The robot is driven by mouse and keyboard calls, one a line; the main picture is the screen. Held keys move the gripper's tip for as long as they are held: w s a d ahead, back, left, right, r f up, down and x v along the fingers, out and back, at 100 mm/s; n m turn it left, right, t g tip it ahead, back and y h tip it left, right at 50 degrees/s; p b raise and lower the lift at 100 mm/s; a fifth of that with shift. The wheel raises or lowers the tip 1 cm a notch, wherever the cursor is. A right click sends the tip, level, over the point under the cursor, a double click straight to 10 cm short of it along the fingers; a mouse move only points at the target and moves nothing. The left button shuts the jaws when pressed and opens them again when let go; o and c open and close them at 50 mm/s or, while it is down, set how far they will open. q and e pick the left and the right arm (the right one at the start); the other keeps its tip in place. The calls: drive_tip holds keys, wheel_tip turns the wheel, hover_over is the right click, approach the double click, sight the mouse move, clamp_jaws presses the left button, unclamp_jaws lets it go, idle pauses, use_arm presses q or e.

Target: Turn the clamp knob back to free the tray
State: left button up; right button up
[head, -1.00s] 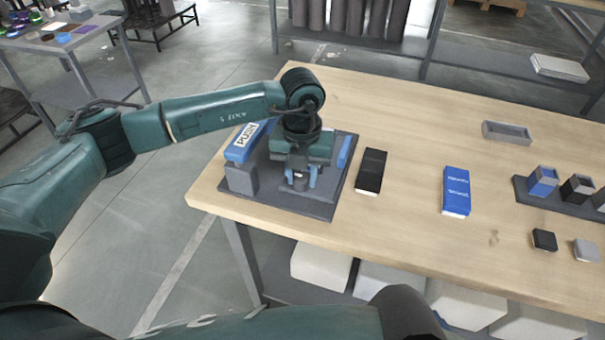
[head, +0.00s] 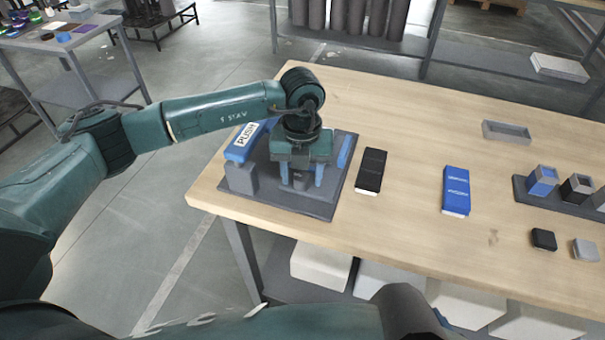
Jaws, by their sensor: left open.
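A dark grey fixture plate (head: 265,199) lies at the left end of the wooden table, with a blue bar marked PUSH (head: 241,143) on its left and a blue strip (head: 347,150) on its right. My left gripper (head: 301,179) points down over the plate, open. A small grey knob-like piece (head: 300,181) shows between its fingers; whether they touch it cannot be told. The gripper and wrist hide the middle of the fixture, and I cannot make out a separate tray. My right gripper is not in view.
A black box (head: 371,170) and a blue box (head: 456,190) lie right of the fixture. Farther right are a grey open tray (head: 506,132), a dark holder (head: 527,197) with small cups, and two small blocks. Table between them is clear.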

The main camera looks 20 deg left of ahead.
use_arm(q)
drive_tip(key=shift+r+p, duration=2.05)
drive_tip(key=shift+r, duration=1.5)
